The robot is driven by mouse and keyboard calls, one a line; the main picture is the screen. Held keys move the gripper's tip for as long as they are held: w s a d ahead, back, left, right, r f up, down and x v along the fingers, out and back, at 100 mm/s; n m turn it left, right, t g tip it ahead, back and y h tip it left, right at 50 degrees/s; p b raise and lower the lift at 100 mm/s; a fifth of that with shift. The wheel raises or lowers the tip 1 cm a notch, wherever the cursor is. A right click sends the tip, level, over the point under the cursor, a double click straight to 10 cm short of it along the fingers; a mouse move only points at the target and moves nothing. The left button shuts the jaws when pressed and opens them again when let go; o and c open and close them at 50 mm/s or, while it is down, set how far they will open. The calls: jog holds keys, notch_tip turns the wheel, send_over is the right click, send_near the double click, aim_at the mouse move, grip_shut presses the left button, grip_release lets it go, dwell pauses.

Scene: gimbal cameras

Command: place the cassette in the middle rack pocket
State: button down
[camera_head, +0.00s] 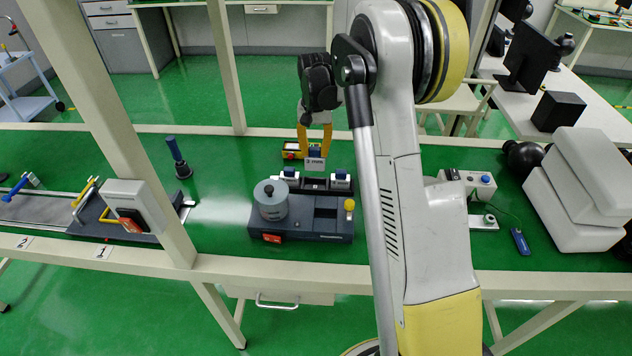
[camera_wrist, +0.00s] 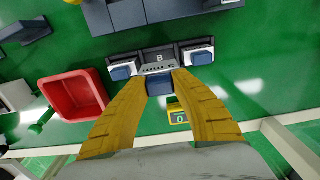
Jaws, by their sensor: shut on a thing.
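My gripper (camera_head: 315,143) is shut on a cassette with a blue body (camera_head: 315,150) and a pale label face. In the wrist view the yellow fingers (camera_wrist: 160,80) close on its blue body (camera_wrist: 160,87). The dark rack (camera_head: 315,185) stands below, with one white-and-blue cassette (camera_head: 290,174) at its left end and another (camera_head: 340,178) at its right end. They also show in the wrist view, at right (camera_wrist: 201,57) and left (camera_wrist: 122,72). The held cassette lines up with the middle pocket, which it largely hides. I cannot tell whether it touches the rack.
A grey machine with a round drum (camera_head: 271,199) stands in front of the rack. A yellow device (camera_wrist: 178,115) is close behind the gripper. A red bin (camera_wrist: 72,94) stands beside the rack. A blue-handled post (camera_head: 178,158) is farther left on the green bench.

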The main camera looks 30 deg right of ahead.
aim_at(290, 177)
notch_tip(290, 177, down, 8)
jog(key=b, duration=0.2)
jog(key=shift+b, duration=0.35)
jog(key=shift+f, duration=0.15)
jog(key=c, duration=1.2)
grip_release()
jog(key=shift+o, duration=0.2)
